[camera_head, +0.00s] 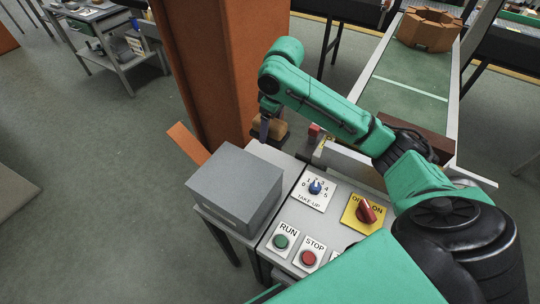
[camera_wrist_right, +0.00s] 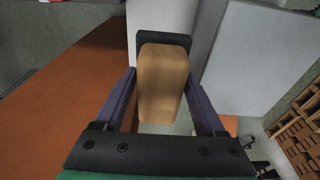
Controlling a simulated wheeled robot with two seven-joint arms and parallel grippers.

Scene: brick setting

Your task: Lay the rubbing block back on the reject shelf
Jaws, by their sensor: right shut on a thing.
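The rubbing block (camera_head: 272,131), tan with a dark part at one end, is in my right gripper (camera_head: 264,127) beside the orange pillar. In the right wrist view the block (camera_wrist_right: 163,85) sits between the two fingers of the right gripper (camera_wrist_right: 163,100), which is shut on it. In the head view the arm partly hides the gripper, and I cannot tell whether the block touches anything below it. No surface is clearly identifiable as the reject shelf. My left gripper is not in view.
A grey box (camera_head: 235,187) stands left of the panel with a take-up dial (camera_head: 315,187), red switch (camera_head: 366,211) and run and stop buttons. An orange pillar (camera_head: 222,70) rises behind. A green conveyor (camera_head: 405,90) carries a brown ring of bricks (camera_head: 429,27).

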